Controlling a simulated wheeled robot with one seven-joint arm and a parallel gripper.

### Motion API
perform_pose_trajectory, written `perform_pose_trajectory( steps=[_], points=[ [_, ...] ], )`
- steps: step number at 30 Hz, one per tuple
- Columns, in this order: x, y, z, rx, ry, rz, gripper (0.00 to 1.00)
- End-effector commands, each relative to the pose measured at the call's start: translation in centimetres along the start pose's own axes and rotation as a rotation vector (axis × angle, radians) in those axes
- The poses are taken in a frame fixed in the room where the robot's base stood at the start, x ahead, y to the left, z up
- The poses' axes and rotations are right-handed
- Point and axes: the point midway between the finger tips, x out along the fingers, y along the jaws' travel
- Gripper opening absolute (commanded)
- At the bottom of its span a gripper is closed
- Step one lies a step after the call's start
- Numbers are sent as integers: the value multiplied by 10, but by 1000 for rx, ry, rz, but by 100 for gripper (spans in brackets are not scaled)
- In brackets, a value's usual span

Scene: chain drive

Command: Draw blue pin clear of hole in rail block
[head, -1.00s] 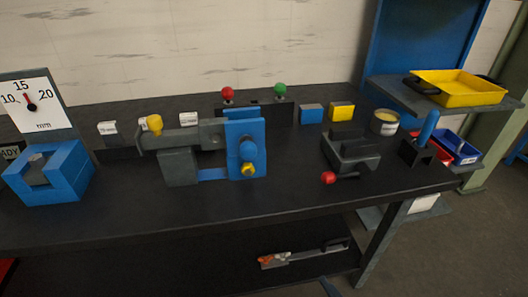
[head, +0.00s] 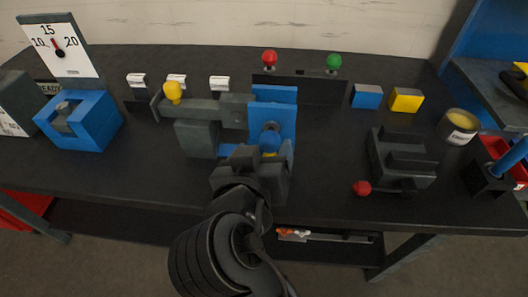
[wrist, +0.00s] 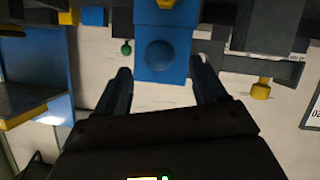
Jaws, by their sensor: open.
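The blue rail block (head: 275,100) stands upright at the end of a grey rail (head: 210,107) on the dark bench. A round blue knob, seemingly the blue pin's head (head: 269,139), protrudes from its front; its shaft and the hole are hidden. A yellow part below it is mostly covered by my gripper (head: 262,163). In the wrist view the blue pin (wrist: 161,54) appears between the open fingers of my gripper (wrist: 160,75), against the blue block face (wrist: 153,25). The fingers flank it with gaps on both sides; contact is not visible.
Another blue peg (head: 510,157) stands in a dark holder at far right. A blue cradle (head: 85,125) and dial (head: 60,48) are at left. Bare bench lies left of my arm.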

Motion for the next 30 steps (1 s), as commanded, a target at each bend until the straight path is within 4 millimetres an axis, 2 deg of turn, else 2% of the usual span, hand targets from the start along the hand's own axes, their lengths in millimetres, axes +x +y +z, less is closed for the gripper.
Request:
perform_pose_trajectory(
  steps=[6, 10, 15, 22, 30],
  points=[
    [32, 1, -1, 0, -1, 1, 71],
    [45, 0, -1, -1, 0, 0, 71],
    [53, 1, 0, 0, 0, 1, 71],
    [53, 0, 0, 0, 0, 0, 71],
    [53, 0, 0, 0, 0, -1, 46]
  ],
)
